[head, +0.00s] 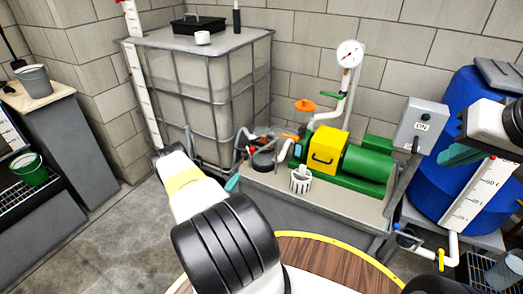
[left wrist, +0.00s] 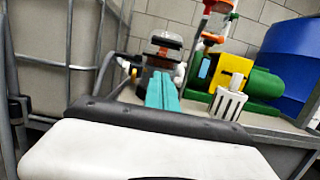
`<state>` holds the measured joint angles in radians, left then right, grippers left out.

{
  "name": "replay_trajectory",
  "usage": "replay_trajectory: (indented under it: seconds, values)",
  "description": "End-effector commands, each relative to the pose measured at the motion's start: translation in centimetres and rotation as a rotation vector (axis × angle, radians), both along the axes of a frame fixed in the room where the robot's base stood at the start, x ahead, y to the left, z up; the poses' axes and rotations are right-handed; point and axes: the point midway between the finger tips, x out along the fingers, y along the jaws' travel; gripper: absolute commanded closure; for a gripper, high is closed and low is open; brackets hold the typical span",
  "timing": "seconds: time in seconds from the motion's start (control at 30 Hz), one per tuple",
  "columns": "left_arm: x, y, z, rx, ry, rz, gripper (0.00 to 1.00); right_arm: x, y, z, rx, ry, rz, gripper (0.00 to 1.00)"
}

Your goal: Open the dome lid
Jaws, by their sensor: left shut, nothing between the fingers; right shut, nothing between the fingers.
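A low, round, dark grey fitting (head: 264,160) sits at the left end of the pump bench. My right gripper (head: 456,155) is shut and empty at the right, in front of a blue barrel.
A caged tank (head: 190,95) stands left. A blue barrel (head: 440,125) stands right. Floor at left is clear.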

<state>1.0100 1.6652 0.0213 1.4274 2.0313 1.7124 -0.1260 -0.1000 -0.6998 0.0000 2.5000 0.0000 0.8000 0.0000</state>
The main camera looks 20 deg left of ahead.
Motion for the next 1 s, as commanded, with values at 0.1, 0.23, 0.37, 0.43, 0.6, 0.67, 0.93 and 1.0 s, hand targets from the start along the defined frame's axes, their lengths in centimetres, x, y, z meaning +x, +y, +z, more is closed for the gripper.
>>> replay_trajectory:
  seconds: [0.1,0.23,0.37,0.43,0.6,0.67,0.93,1.0]
  values:
    - [2.0,-0.3,0.5,0.002,-0.003,-0.006,1.00,0.0,0.0,0.0,0.000,0.000,0.000,1.00]
    - [4.8,-0.6,1.2,0.003,-0.004,-0.008,1.00,0.0,0.0,0.0,0.000,0.000,0.000,1.00]
    - [7.6,-0.8,1.7,0.004,-0.003,-0.009,1.00,0.0,0.0,0.0,0.000,0.000,0.000,1.00]
    - [8.9,-0.9,1.9,0.004,-0.002,-0.008,1.00,0.0,0.0,0.0,0.000,0.000,0.000,1.00]
    - [10.5,-1.0,4.0,0.002,-0.001,-0.007,1.00,0.0,0.0,0.0,0.000,0.000,0.000,1.00]
    - [10.8,-1.0,4.5,0.003,0.000,-0.008,1.00,0.0,0.0,0.0,0.000,0.000,0.000,1.00]
    - [11.3,-1.0,5.3,0.001,0.000,-0.005,1.00,0.0,0.0,0.0,0.000,0.000,0.000,1.00]
    - [11.3,-1.0,5.2,0.001,0.000,-0.005,1.00,0.0,0.0,0.0,0.000,0.000,0.000,1.00]
